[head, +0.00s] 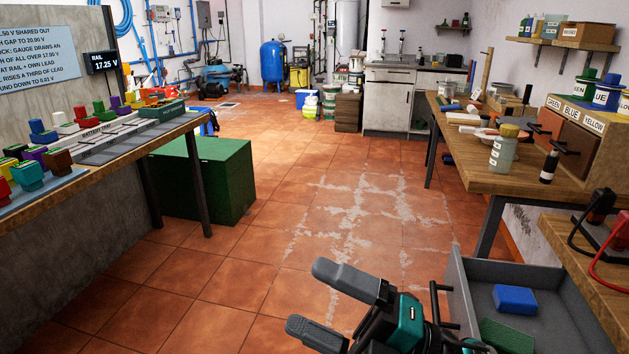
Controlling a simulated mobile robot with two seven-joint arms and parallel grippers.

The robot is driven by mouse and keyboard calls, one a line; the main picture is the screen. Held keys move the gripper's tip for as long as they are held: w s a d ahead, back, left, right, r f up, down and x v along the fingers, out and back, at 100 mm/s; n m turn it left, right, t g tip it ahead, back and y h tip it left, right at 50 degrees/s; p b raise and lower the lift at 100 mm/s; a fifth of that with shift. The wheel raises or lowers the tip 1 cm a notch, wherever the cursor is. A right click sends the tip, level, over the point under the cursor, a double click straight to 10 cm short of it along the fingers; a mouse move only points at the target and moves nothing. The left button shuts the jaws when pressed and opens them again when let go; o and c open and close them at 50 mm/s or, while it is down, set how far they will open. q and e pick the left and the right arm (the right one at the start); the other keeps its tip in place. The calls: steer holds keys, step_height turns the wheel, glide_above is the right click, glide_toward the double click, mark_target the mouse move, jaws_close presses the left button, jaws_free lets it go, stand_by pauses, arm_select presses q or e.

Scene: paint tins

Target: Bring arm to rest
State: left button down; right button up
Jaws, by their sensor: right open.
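My right gripper (305,296) shows at the bottom middle, with its two grey fingers spread apart and nothing between them. It is above the tiled floor, to the left of an open grey drawer (461,300). My left gripper is out of view. Paint tins stand at the right on a wooden rack labelled green, blue and yellow; a blue-lidded tin (607,92) and a green-lidded tin (582,84) show there.
The right workbench (530,180) holds bottles and tools. The drawer holds a blue block (514,299) and a green block (507,336). The left bench (115,147) carries coloured blocks above a green cabinet (205,180). The floor (330,200) between is clear.

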steer(key=w+d+f+m+t+h+b, duration=0.15)
steer(key=d+f+m+t+h, duration=0.35)
steer(key=m, duration=0.5)
steer(key=w+d+f+m+t+h+b, duration=0.1)
steer(key=w+d+f+m+t+h, duration=0.2)
steer(key=f+m+t+h, duration=0.55)
steer(key=s+d+f+m+g+h+b, duration=0.1)
steer(key=s+d+f+m+g+h, duration=0.25)
steer(key=f, duration=0.55)
steer(key=s+d+f+m+g+h+b, duration=0.1)
steer(key=s+d+f+m+g, duration=0.1)
steer(key=s+f+m+g, duration=0.55)
arm_select(q)
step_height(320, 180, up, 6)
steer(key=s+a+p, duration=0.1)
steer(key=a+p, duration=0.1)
steer(key=p, duration=1.2)
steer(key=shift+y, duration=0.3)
arm_select(e)
steer(key=d+r+t, duration=0.2)
steer(key=d+r, duration=0.1)
steer(key=r, duration=0.4)
steer(key=shift+s+d+r+h, duration=0.15)
steer(key=shift+s+r+h, duration=0.05)
steer(key=shift+r+h, duration=0.2)
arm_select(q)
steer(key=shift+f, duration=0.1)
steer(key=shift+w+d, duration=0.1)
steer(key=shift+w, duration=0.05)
